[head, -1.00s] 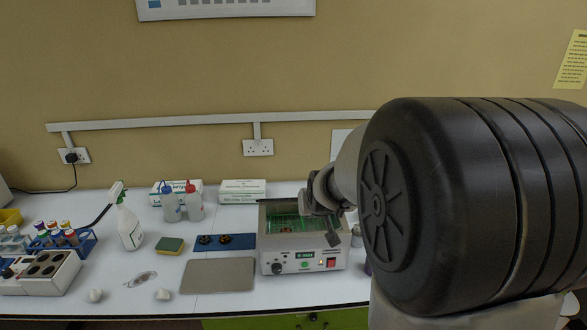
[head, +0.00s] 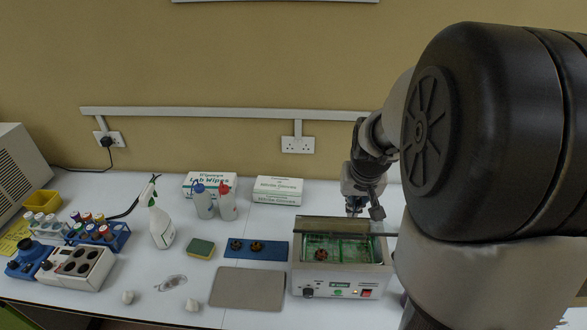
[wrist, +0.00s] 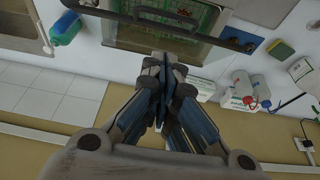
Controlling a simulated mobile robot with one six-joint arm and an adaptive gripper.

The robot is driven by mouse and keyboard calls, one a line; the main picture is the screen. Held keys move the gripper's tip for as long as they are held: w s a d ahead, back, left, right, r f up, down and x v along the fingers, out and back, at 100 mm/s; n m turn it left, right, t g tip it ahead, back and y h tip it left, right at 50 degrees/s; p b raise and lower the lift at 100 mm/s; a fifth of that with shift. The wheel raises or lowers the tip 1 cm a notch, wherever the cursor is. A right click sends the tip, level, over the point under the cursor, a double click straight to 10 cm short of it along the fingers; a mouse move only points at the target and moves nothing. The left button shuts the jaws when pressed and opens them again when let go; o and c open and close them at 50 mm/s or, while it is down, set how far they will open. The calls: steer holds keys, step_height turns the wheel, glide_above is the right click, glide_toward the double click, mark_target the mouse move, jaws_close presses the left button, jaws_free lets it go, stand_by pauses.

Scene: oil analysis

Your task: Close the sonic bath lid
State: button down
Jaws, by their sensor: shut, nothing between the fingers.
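The sonic bath (head: 340,282) stands on the white bench with a red-lit switch on its front. Its lid (head: 335,226) is open, raised at the back with a dark bar along its top edge. The bar (wrist: 165,27) crosses the bath's green interior in the wrist view. A small round brown item (head: 321,255) is inside the bath. My gripper (head: 355,211) is shut and empty, pointing down behind the lid's edge on the wall side. Its closed fingers (wrist: 168,78) show close to the bar in the wrist view; I cannot tell whether they touch.
A blue mat (head: 256,249) and a grey plate (head: 248,288) lie left of the bath. Wash bottles (head: 228,203) and a gloves box (head: 278,190) stand at the back left. The wall is close behind my gripper. A green-and-blue object (wrist: 66,27) is on the bath's other side.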

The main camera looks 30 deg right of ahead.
steer(key=x, duration=0.3)
steer(key=shift+f, duration=0.35)
steer(key=shift+s+a+f, duration=0.2)
steer(key=shift+s+f, duration=0.15)
steer(key=shift+f, duration=0.35)
steer(key=shift+s+a+f, duration=0.2)
steer(key=shift+s+f, duration=0.1)
steer(key=shift+f, duration=0.4)
steer(key=shift+b, duration=0.3)
